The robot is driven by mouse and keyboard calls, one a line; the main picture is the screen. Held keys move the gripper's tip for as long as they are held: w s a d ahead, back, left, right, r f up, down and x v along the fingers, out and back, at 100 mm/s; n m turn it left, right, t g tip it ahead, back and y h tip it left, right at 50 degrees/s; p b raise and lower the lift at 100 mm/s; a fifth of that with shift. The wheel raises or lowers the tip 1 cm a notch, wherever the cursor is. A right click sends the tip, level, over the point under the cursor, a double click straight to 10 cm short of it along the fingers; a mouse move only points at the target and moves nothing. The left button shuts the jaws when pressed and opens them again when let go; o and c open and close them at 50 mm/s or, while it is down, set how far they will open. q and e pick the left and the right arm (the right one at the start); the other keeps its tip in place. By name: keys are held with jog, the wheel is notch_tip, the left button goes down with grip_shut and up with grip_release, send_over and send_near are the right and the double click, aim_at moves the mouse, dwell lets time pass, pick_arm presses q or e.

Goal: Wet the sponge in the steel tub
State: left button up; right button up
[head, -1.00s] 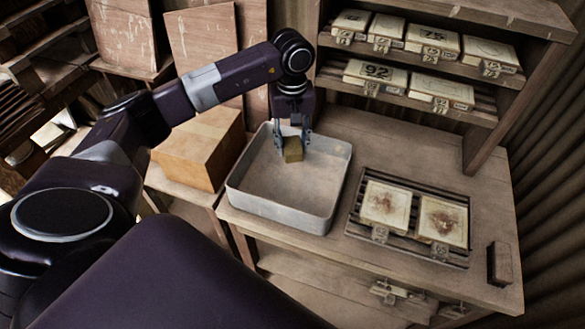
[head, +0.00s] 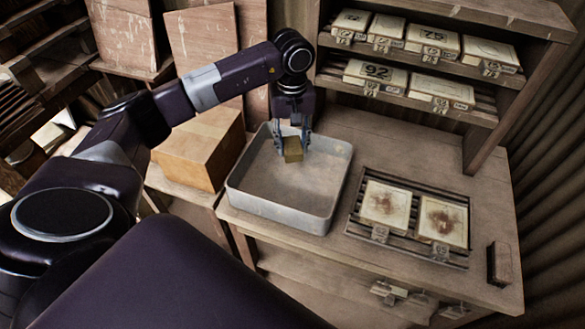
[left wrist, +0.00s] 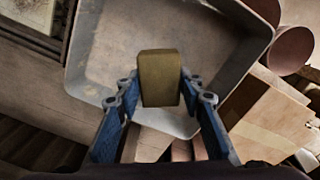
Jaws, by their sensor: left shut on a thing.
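The sponge (head: 293,150) is a small yellow-brown block. My left gripper (head: 292,143) is shut on it and points down over the steel tub (head: 283,207), a shallow grey square pan with rounded corners. In the left wrist view the sponge (left wrist: 159,78) sits between the two blue fingers of my left gripper (left wrist: 160,92), with the tub (left wrist: 88,45) beyond it. Whether the sponge touches the tub's contents cannot be told. My right gripper is not in view.
A wooden box (head: 200,148) stands left of the tub. Right of it, two stained tiles (head: 386,204) lie on a slatted rack (head: 352,228). A dark block (head: 500,264) lies at the bench's right end. A shelf (head: 485,118) with numbered tile boxes stands behind.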

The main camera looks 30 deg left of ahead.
aim_at(293, 144)
pick_arm(q)
jog(key=shift+r, duration=0.1)
dwell(0.4)
jog(key=shift+r+p, duration=1)
jog(key=shift+r, duration=0.95)
jog(key=shift+d, duration=0.1)
